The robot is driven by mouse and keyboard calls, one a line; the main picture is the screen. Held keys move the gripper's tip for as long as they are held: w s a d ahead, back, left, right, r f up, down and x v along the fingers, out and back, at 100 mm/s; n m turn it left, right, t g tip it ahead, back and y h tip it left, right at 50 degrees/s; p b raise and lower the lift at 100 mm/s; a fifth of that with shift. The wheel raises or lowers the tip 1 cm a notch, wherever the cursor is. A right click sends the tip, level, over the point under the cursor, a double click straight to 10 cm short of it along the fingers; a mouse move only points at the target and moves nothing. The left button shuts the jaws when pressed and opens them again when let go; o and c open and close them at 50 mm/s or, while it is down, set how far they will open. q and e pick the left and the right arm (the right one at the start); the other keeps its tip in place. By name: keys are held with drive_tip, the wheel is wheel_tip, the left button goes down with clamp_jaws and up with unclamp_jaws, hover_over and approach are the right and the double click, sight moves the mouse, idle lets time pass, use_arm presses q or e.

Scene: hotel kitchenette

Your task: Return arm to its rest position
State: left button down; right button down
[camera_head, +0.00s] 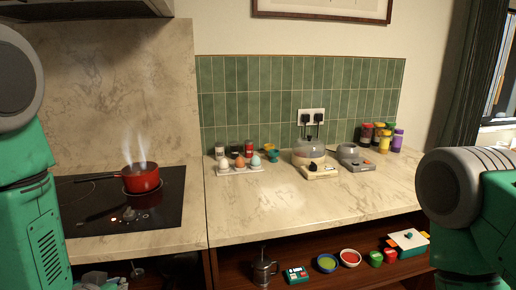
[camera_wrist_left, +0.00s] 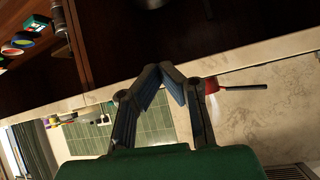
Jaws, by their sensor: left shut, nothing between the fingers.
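My left gripper (camera_wrist_left: 172,72) shows in the left wrist view with its two dark fingers angled together, tips meeting, and nothing between them. It is near the counter's front edge, which crosses that view at a slant. My green left arm (camera_head: 38,225) comes in at the left of the head view, in front of the cooktop side. My right arm (camera_head: 485,210) shows at the right edge of the head view; its gripper is out of view.
A red pot (camera_head: 141,178) steams on the black cooktop (camera_head: 85,215). The counter (camera_head: 290,215) holds an egg tray (camera_head: 240,170), two small appliances and jars (camera_head: 380,137) at the back. Its front middle is clear. The shelf below holds a metal press (camera_head: 263,270), bowls and boxes.

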use_arm(q)
drive_tip(key=s+d+f+g+b, duration=0.1)
drive_tip(key=s+f+g, duration=0.4)
drive_tip(key=s+f, duration=0.5)
drive_tip(key=s+d+f+g+h+b, duration=0.1)
drive_tip(key=s+f+g, duration=0.4)
drive_tip(key=s+f, duration=0.5)
drive_tip(key=s+d, duration=0.1)
drive_tip(key=s, duration=0.7)
drive_tip(key=shift+s+m, duration=0.3)
